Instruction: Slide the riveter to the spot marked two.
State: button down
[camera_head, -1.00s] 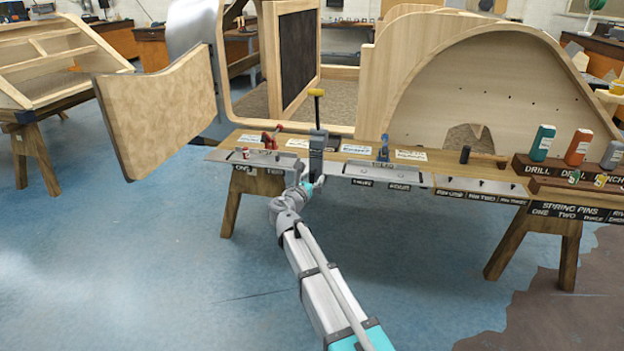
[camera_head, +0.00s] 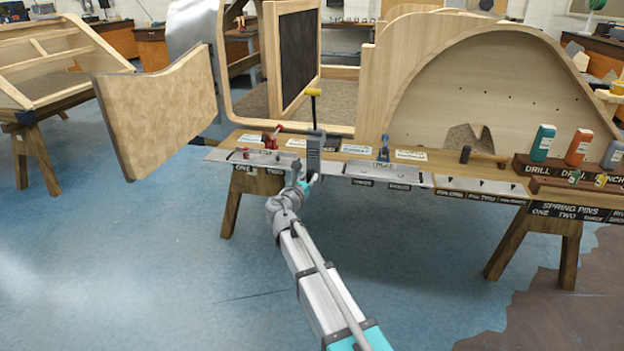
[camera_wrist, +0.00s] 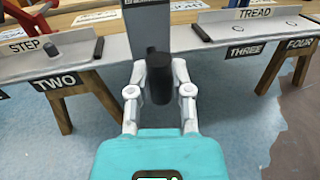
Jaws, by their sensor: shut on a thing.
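The riveter seems to be the upright grey tool (camera_head: 315,150) with a yellow top handle (camera_head: 313,92), at the front edge of the bench. Its grey body (camera_wrist: 148,25) fills the top middle of the wrist view. My gripper (camera_wrist: 160,82) is shut on a dark round grip (camera_wrist: 158,68) in front of that body. The spot label TWO (camera_wrist: 57,82) is on the front edge to the left, below the STEP plate (camera_wrist: 75,52); it also shows in the head view (camera_head: 275,171). The tool stands right of that label, between the left and right plates.
Labels THREE (camera_wrist: 243,50) and FOUR (camera_wrist: 299,43) are on the right, below the TREAD plate (camera_wrist: 268,28). Wooden trestle legs (camera_head: 232,200) stand under the bench.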

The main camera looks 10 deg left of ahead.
jog(key=a, duration=1.4)
jog(key=c, duration=0.5)
grip_release()
jog(key=shift+c, duration=0.2)
jog(key=shift+s+a, duration=0.1)
jog(key=s+a, duration=0.2)
jog(key=s, duration=0.9)
jog(key=shift+s+a, duration=0.15)
jog(key=shift+s, duration=0.15)
